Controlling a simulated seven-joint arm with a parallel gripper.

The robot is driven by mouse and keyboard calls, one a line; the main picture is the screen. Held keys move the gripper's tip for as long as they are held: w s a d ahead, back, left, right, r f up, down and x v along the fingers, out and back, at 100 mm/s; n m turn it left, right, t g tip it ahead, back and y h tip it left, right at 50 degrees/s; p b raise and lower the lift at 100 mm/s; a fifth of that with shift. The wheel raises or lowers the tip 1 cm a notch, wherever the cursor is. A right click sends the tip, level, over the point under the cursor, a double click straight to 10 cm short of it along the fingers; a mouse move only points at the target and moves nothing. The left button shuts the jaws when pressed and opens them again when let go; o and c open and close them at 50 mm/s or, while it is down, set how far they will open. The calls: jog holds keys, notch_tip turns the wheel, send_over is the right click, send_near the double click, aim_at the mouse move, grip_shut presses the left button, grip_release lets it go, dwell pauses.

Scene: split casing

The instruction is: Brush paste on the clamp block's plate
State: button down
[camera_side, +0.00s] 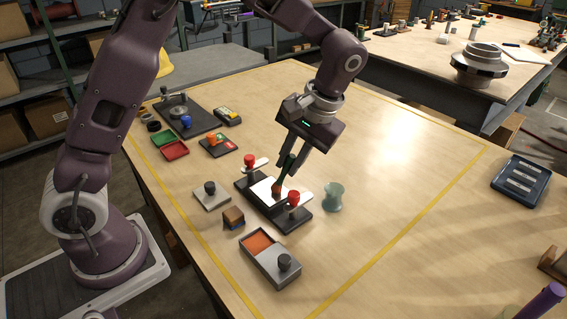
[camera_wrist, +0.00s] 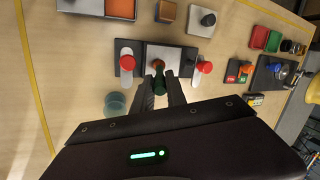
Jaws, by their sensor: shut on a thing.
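My gripper (camera_side: 290,164) is shut on a brush (camera_side: 284,176) with a dark green handle and a brown-orange head. The brush points down, with its head at the plate (camera_side: 262,189) of the clamp block. I cannot tell whether the bristles touch. The plate is white in the side view and shows grey-white in the wrist view (camera_wrist: 172,58). The clamp block (camera_side: 301,221) is a dark base with two red-knobbed clamps (camera_side: 294,198), one at each end of the plate. The brush shows between my fingertips in the wrist view (camera_wrist: 159,82). No paste is clearly visible on the plate.
A grey tray with an orange-brown compartment (camera_side: 258,242) lies in front. A small brown block (camera_side: 233,217) and a grey plate with a black knob (camera_side: 211,194) lie left of the clamp block. A glassy greenish cup (camera_side: 333,196) stands close on its right.

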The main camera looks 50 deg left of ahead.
jog(key=shift+s+a, duration=0.3)
jog(key=shift+s, duration=0.65)
jog(key=shift+s+a, duration=0.25)
jog(key=shift+s, duration=0.7)
jog(key=shift+a+f, duration=0.1)
jog(key=shift+a, duration=0.4)
jog(key=shift+w, duration=1.65)
jog(key=shift+s, duration=1.65)
jog(key=shift+w+d, duration=0.1)
jog(key=shift+d, duration=0.45)
jog(key=w, duration=0.6)
jog(key=shift+s+d, duration=0.15)
jog(key=shift+s, duration=0.9)
jog(key=shift+s+d, duration=0.2)
jog(key=shift+s, duration=0.8)
jog(key=shift+s+d, duration=0.15)
jog(key=shift+s, duration=0.9)
